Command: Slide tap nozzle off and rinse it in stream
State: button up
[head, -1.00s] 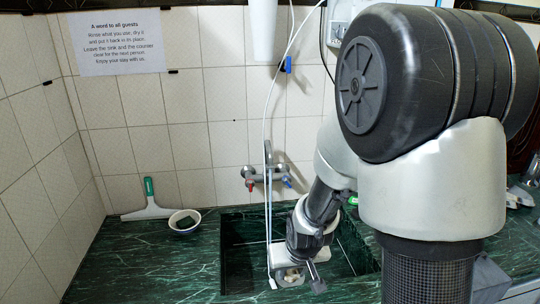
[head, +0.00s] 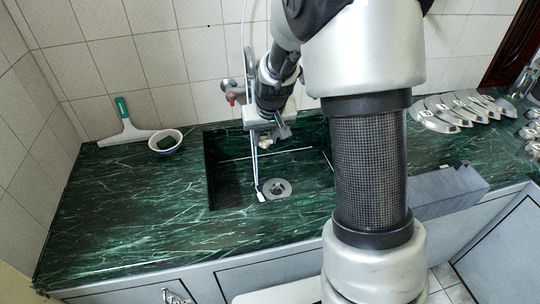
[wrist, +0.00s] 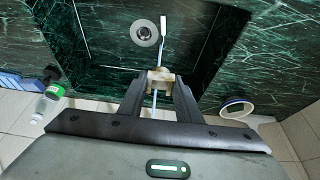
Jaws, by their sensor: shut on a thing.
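The cream nozzle piece (wrist: 159,76) is between my gripper's fingers in the wrist view. My gripper (wrist: 158,90) is shut on it. In the head view my gripper (head: 272,134) hangs over the sink, with a bit of the cream piece (head: 265,143) showing. A thin white tube (head: 256,165) runs down beside the gripper; its white tip is left of the drain in the picture. In the wrist view the tip (wrist: 163,26) is beyond the nozzle. I cannot tell whether tube and nozzle touch. The wall tap's red handle (head: 232,97) shows; my arm hides the rest. No water stream is discernible.
The dark green sink (head: 225,185) has a round drain (head: 277,188).

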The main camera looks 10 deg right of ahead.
jog(key=shift+w, duration=1.05)
jog(key=w+f+p, duration=0.1)
jog(key=w+f, duration=0.2)
jog(key=w, duration=1.1)
jog(key=shift+f, duration=0.25)
jog(key=shift+d, duration=0.1)
dwell(0.4)
dwell(0.5)
jog(key=shift+d+b, duration=0.25)
jog(key=shift+b, duration=0.1)
